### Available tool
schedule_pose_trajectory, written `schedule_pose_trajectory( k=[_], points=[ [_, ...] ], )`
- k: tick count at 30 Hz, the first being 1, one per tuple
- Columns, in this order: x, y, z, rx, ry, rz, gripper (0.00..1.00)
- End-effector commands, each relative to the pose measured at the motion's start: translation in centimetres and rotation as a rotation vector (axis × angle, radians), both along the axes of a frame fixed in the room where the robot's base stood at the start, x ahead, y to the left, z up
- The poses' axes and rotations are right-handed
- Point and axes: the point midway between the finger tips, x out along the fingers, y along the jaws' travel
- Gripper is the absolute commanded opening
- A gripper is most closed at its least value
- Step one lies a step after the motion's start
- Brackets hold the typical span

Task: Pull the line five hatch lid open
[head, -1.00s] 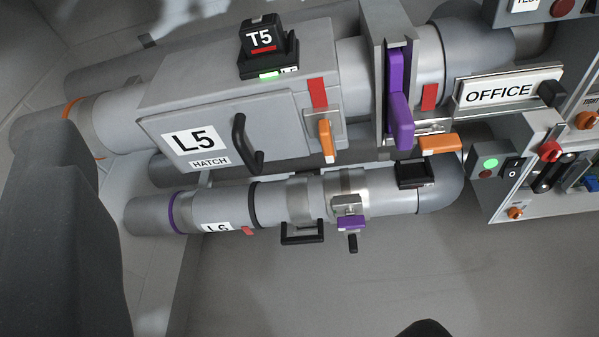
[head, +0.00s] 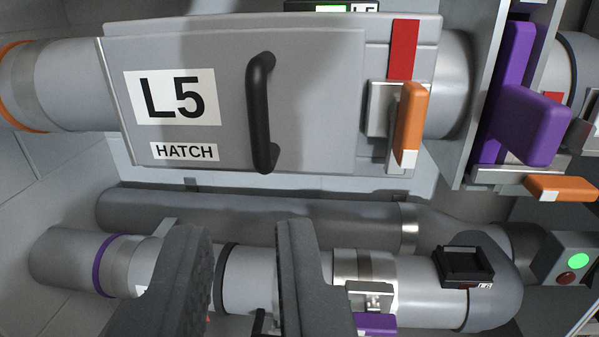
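The line five hatch lid (head: 325,110) is a grey panel labelled L5 HATCH on the upper pipe box. It looks closed, flat against the box. A black bar handle (head: 260,112) stands upright on it, right of the label. An orange latch (head: 410,122) sits right of the lid, upright, below a red strip (head: 403,49). My gripper (head: 240,240) shows at the bottom as two dark grey fingers, spread apart with nothing between them. The fingertips are below the handle in the picture and apart from it.
A lower pipe (head: 445,295) with a purple band and a black bracket (head: 465,266) runs behind and beside my fingers. A purple lever (head: 530,124) and another orange handle (head: 562,187) stand to the right. A small panel with a green light (head: 579,261) is at the far right.

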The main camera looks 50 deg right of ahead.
Motion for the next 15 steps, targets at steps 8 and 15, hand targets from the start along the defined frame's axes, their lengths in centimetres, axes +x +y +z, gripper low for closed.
schedule_pose_trajectory(
  k=[8, 15],
  points=[
    [0.1, -0.9, -0.9, -0.021, 0.004, -0.017, 0.18],
    [3.1, -3.2, -0.9, -0.018, 0.000, -0.011, 0.18]
  ],
)
